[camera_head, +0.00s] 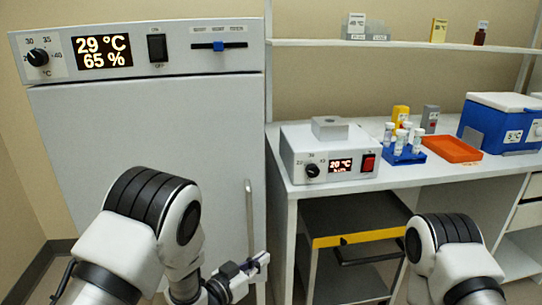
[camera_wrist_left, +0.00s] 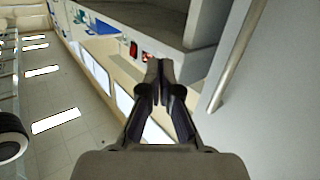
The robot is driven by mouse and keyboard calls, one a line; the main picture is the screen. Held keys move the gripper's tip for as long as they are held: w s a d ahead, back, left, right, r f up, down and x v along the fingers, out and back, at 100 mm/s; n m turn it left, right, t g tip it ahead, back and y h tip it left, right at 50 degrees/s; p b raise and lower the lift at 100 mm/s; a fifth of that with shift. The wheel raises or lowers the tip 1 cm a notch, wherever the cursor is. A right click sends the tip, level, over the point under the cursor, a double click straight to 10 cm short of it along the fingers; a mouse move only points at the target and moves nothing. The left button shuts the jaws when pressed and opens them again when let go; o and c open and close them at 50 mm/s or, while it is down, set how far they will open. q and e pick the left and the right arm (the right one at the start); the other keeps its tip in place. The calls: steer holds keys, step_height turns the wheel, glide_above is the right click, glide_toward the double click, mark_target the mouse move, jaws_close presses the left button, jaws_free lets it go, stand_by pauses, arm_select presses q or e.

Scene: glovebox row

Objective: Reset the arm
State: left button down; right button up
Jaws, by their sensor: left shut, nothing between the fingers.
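My left arm comes in from the left in the head view. Its gripper (camera_head: 262,261) is low in front of the tall white cabinet (camera_head: 140,120), close to the cabinet's vertical handle (camera_head: 250,225) and apart from it as far as I can tell. In the left wrist view the left gripper (camera_wrist_left: 159,66) has its two fingers together with nothing between them. The handle also shows in the left wrist view (camera_wrist_left: 238,60), to the right of the fingers. My right arm shows at the lower right of the head view; its gripper is out of the picture.
The cabinet door looks closed; its display reads 29 °C and 65 %. On the bench at right stand a heater box (camera_head: 330,165), a blue tube rack (camera_head: 403,155), an orange tray (camera_head: 452,149) and a blue cooler (camera_head: 500,122). A yellow-edged cart (camera_head: 358,238) stands under the bench.

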arm_select(q)
steer(key=s+a+f+n+g+y+p, duration=0.45)
steer(key=s+a+f+n+y, duration=0.2)
steer(key=s+a+f, duration=0.6)
steer(key=s+a+f+g+y+p, duration=0.1)
steer(key=s+a+g, duration=0.3)
steer(key=s, duration=0.8)
steer(key=s+a+f+n+g+y, duration=0.1)
steer(key=s+a+g+y, duration=0.2)
steer(key=s, duration=0.9)
steer(key=a+g, duration=0.1)
steer(key=a, duration=0.2)
steer(key=shift+a+f+y+p, duration=0.2)
steer(key=shift+f+y+p, duration=0.15)
steer(key=shift+p, duration=0.05)
arm_select(e)
step_height(320, 180, up, 9)
steer(key=shift+a+f, duration=0.1)
